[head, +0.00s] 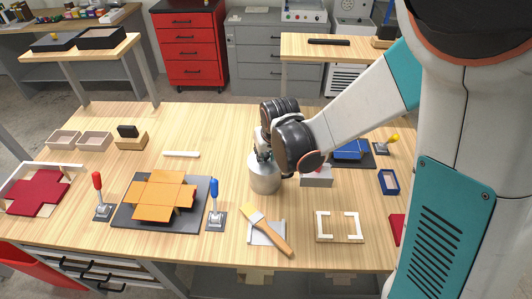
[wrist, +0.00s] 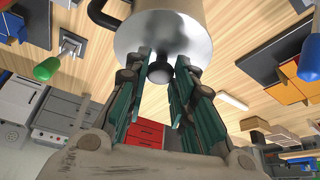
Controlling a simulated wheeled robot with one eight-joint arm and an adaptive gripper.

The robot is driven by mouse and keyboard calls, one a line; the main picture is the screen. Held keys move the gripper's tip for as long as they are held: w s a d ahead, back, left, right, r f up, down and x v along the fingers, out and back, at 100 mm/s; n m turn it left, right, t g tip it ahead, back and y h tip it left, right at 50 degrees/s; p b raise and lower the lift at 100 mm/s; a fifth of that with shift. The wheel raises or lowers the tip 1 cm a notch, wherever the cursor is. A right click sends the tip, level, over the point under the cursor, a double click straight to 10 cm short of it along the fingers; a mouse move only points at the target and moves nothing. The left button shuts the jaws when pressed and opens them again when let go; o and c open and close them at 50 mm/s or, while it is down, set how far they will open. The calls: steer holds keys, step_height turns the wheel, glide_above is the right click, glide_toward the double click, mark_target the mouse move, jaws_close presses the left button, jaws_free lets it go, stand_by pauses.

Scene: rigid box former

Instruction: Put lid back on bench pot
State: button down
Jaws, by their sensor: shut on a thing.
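The bench pot (head: 265,182) is a pale metal cylinder standing upright near the middle of the bench. My gripper (head: 263,156) is directly above it, pointing down. In the wrist view, my gripper (wrist: 160,92) is shut on the dark round knob of the lid (wrist: 185,48), a shiny metal disc. The pot's side (wrist: 180,10) and a dark handle show behind the lid. The lid lies over the pot's top, but I cannot tell whether it rests on the rim or hangs just above it. My arm hides part of the pot top in the head view.
Left of the pot are a blue-handled lever (head: 214,200) and an orange box blank (head: 158,192) on a dark plate. A brush (head: 266,230) lies in front. A grey block (head: 317,177) stands close on the right. Bare bench lies behind and left of the pot.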

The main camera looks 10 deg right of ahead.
steer(key=c, duration=1.3)
jaws_free()
steer(key=o, duration=0.5)
steer(key=shift+r, duration=0.15)
steer(key=shift+r+p, duration=2.35)
steer(key=shift+r, duration=0.95)
